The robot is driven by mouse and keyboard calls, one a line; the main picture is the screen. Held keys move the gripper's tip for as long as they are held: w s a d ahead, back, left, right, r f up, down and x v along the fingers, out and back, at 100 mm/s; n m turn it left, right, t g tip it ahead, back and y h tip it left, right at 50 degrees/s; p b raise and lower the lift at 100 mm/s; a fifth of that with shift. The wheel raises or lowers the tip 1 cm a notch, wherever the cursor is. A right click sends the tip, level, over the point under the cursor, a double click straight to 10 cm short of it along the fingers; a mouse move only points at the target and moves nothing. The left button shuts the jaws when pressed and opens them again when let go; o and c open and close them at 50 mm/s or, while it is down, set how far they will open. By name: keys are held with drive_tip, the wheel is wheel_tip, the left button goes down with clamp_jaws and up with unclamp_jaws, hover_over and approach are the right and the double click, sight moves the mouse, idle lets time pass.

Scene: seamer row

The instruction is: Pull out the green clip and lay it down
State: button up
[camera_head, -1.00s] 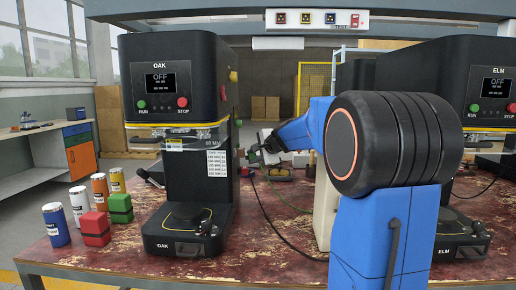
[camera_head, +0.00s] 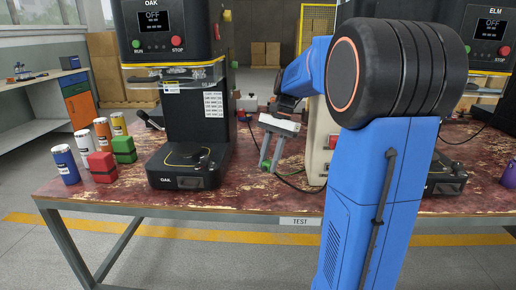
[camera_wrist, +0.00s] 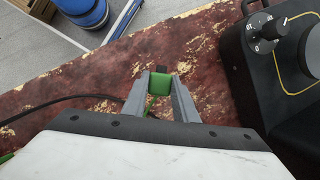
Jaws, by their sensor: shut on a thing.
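The green clip (camera_wrist: 160,83) is a small green block between the two grey fingers of my gripper (camera_wrist: 160,92) in the wrist view. A thin green strand hangs by it, and a small dark piece shows at its far side. In the head view my gripper (camera_head: 267,163) points down at the red worktop, right of the OAK machine (camera_head: 188,152), with a bit of the green clip (camera_head: 265,166) at its tips. I cannot tell whether the clip touches the worktop.
The red worn worktop (camera_head: 250,195) has free room in front of the gripper. OAK's base with a dial (camera_wrist: 267,28) is close at right in the wrist view. A black cable (camera_wrist: 60,100) lies at left. A red block (camera_head: 102,167), a green block (camera_head: 124,149) and several cans stand left.

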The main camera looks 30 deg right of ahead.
drive_tip(key=shift+g, duration=0.3)
drive_tip(key=shift+s+d+f, duration=0.1)
drive_tip(key=shift+s+f, duration=0.35)
drive_tip(key=shift+f, duration=0.7)
drive_tip(key=shift+s+a+f, duration=0.1)
drive_tip(key=shift+s+f, duration=0.4)
drive_tip(key=shift+f, duration=0.65)
drive_tip(key=shift+s+d+f, duration=0.1)
drive_tip(key=shift+s+f, duration=0.35)
drive_tip(key=shift+f, duration=0.7)
drive_tip(key=o, duration=1.1)
drive_tip(key=v, duration=1.2)
